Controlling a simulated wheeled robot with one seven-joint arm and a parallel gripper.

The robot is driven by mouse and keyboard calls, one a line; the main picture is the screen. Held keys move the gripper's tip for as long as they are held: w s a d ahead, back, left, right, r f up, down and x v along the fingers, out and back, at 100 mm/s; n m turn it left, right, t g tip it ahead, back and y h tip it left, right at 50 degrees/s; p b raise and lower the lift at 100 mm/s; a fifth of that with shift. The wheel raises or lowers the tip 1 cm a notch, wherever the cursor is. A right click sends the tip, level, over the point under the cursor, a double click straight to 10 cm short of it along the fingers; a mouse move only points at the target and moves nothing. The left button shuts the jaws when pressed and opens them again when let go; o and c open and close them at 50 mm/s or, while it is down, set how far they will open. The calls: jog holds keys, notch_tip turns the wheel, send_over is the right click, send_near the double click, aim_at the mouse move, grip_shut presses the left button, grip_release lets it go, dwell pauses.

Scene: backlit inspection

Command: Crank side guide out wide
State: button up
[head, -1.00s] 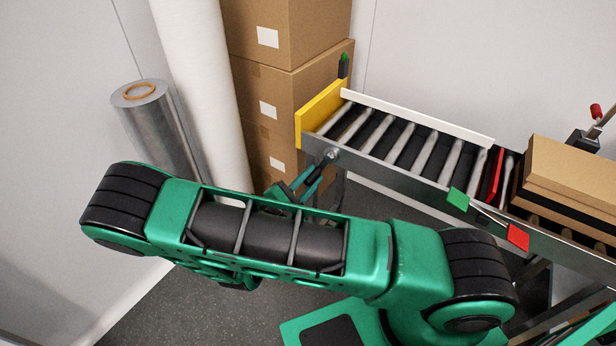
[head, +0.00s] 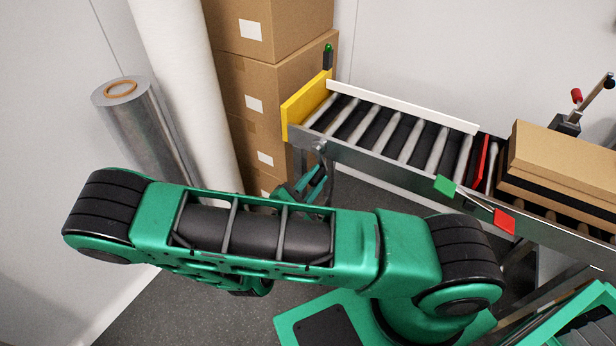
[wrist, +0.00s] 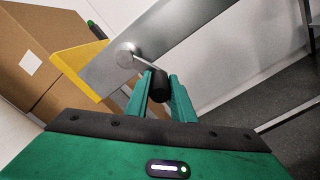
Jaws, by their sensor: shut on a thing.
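The crank has a round metal hub (head: 320,147) on the near side of the conveyor's left end. In the wrist view, a thin arm runs from the hub (wrist: 125,55) down right to a black handle (wrist: 160,85). My gripper (wrist: 160,92) is shut on this handle, one green finger on each side. In the head view my gripper (head: 314,182) is below the hub, partly behind my arm. The side guide (head: 400,105), a white bar, lies along the far edge of the rollers.
A yellow end plate (head: 305,104) closes the conveyor's left end. Green (head: 445,186) and red (head: 504,221) tags sit on the near rail. Flat cardboard (head: 565,155) lies on the right of the conveyor. Stacked boxes (head: 275,90) and a foil roll (head: 135,125) stand left.

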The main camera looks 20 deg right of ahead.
jog(key=shift+s+d+r, duration=0.3)
jog(key=shift+s, duration=0.05)
jog(key=shift+s+d+r, duration=0.35)
jog(key=shift+s+r, duration=0.1)
jog(key=shift+r, duration=0.2)
jog(key=shift+s+d+r, duration=0.3)
jog(key=shift+s+r, duration=0.1)
jog(key=shift+r, duration=0.2)
jog(key=shift+s+d+r, duration=0.1)
jog(key=shift+s+r, duration=0.05)
jog(key=shift+r, duration=0.7)
jog(key=shift+s+d+r, duration=0.1)
jog(key=shift+s+r, duration=0.05)
jog(key=shift+r, duration=0.65)
